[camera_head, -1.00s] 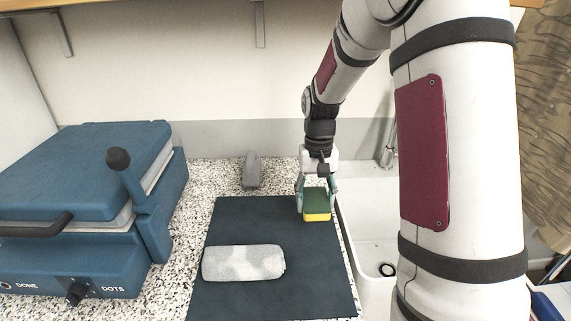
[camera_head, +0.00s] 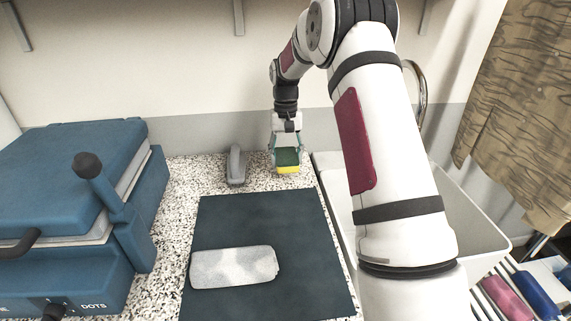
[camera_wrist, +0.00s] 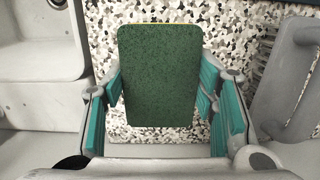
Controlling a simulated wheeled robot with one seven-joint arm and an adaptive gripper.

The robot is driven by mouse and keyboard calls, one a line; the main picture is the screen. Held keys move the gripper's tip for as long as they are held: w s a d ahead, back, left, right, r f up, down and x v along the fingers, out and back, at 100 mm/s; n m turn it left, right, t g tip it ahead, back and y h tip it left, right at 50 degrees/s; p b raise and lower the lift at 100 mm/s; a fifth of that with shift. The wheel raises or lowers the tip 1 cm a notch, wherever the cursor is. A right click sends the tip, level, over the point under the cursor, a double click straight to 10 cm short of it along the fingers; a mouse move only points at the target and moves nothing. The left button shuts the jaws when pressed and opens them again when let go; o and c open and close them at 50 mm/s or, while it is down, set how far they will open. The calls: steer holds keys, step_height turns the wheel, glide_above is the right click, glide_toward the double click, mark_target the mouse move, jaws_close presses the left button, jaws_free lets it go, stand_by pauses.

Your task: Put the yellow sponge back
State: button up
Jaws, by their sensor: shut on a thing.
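The sponge (camera_head: 288,169) has a green top and a yellow lower layer. It is in my gripper (camera_head: 286,158), at the back of the speckled counter, beyond the dark mat. In the wrist view the sponge's green face (camera_wrist: 158,75) fills the middle, between the teal finger pads of my gripper (camera_wrist: 160,95). My gripper is shut on the sponge. Speckled counter shows around it. I cannot tell whether the sponge touches the counter.
A dark mat (camera_head: 310,255) bears a pale grey mottled pad (camera_head: 234,267). A blue press (camera_head: 75,180) stands at left. A white sink (camera_head: 470,215) lies at right. The back wall is close behind.

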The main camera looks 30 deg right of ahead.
mark_target(286, 151)
steer(key=shift+w+d, duration=0.2)
steer(key=shift+w, duration=0.35)
steer(key=shift+f, duration=1.75)
steer(key=shift+f, duration=0.15)
steer(key=o, duration=1)
steer(key=r, duration=0.4)
steer(key=w+r, duration=0.1)
steer(key=r, duration=0.7)
steer(key=shift+w+d+r, duration=0.1)
steer(key=shift+w+d, duration=0.05)
steer(key=shift+d, duration=0.1)
